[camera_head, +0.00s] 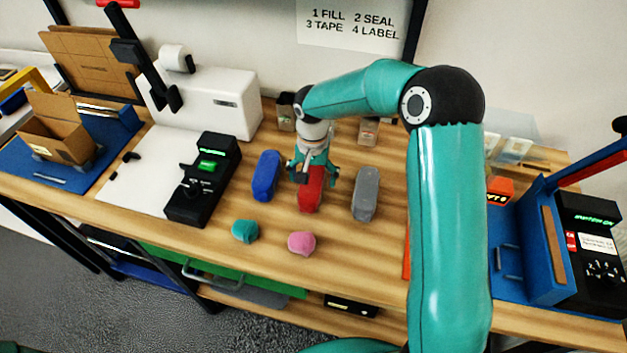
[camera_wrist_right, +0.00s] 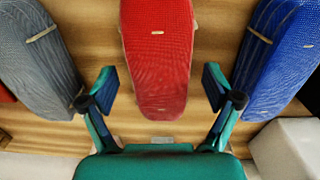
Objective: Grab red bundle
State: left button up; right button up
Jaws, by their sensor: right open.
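The red bundle (camera_head: 311,194) lies on the wooden table between a blue bundle (camera_head: 266,175) and a grey bundle (camera_head: 366,193). My right gripper (camera_head: 314,173) is above the far end of the red bundle and partly hides it. In the right wrist view the red bundle (camera_wrist_right: 158,55) runs between the two spread fingers of the right gripper (camera_wrist_right: 158,88), with a gap on each side. The grey bundle (camera_wrist_right: 45,60) is at left and the blue bundle (camera_wrist_right: 280,60) at right there. My left gripper is not in view.
A teal item (camera_head: 245,231) and a pink item (camera_head: 301,242) lie near the table's front. A black control box (camera_head: 203,180) stands left of the blue bundle, with a white machine (camera_head: 215,100) behind. A blue fixture (camera_head: 540,245) stands at right.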

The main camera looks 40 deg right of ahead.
jog(key=shift+w+f, duration=0.1)
jog(key=shift+f, duration=0.7)
jog(key=c, duration=1.4)
jog(key=shift+o, duration=0.2)
jog(key=shift+r, duration=0.25)
